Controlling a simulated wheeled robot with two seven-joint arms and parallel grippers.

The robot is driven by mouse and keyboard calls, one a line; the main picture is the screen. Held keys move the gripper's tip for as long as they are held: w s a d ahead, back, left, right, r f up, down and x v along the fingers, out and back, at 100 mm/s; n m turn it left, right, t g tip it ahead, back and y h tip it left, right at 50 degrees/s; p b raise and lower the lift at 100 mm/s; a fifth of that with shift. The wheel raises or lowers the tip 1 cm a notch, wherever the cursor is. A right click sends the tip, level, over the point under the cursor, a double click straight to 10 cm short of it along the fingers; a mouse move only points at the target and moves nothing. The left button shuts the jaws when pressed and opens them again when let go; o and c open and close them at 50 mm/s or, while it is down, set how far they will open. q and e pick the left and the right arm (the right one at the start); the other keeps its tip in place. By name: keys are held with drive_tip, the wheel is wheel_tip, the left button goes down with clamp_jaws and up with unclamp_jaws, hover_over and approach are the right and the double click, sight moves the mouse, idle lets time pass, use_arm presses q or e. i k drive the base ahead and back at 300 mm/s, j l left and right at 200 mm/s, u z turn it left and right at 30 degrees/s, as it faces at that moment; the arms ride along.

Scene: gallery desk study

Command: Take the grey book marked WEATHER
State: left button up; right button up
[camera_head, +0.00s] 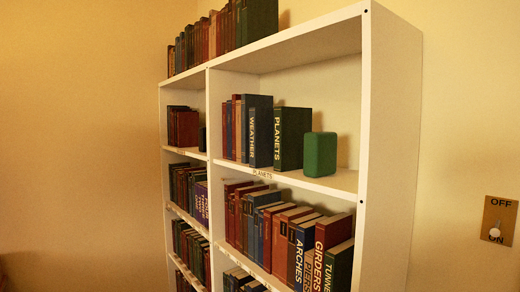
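The dark grey book marked WEATHER (259,130) stands upright on the right-hand column's upper shelf (335,180), its spine lettering facing out. To its right, close by, stands a dark green book marked PLANETS (291,138). Several red and dark books (233,128) stand at its left. Neither of my grippers shows in the head view.
A green block (320,155) stands right of the PLANETS book, with bare shelf beyond it. The white bookcase (385,150) has more books above, below and left. A wall switch plate (499,220) marked OFF and ON is at right.

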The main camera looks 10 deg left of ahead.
sight(261, 119)
drive_tip(key=j+u, duration=0.1)
drive_tip(key=u, duration=0.3)
drive_tip(key=i+u, duration=0.1)
drive_tip(key=u, duration=0.7)
drive_tip(key=i+u, duration=0.15)
drive_tip(key=u, duration=0.25)
drive_tip(key=i, duration=1.75)
drive_tip(key=i+z, duration=0.3)
drive_tip(key=i+j+z, duration=0.25)
drive_tip(key=i, duration=0.25)
drive_tip(key=i+j+z, duration=0.3)
drive_tip(key=i+z, duration=0.1)
drive_tip(key=z, duration=0.45)
drive_tip(key=k+l+u, duration=0.2)
drive_tip(key=k+l, duration=0.4)
drive_tip(key=l, duration=0.3)
drive_tip(key=k+l+u, duration=0.2)
drive_tip(key=k+l, duration=0.5)
drive_tip(key=l, duration=0.1)
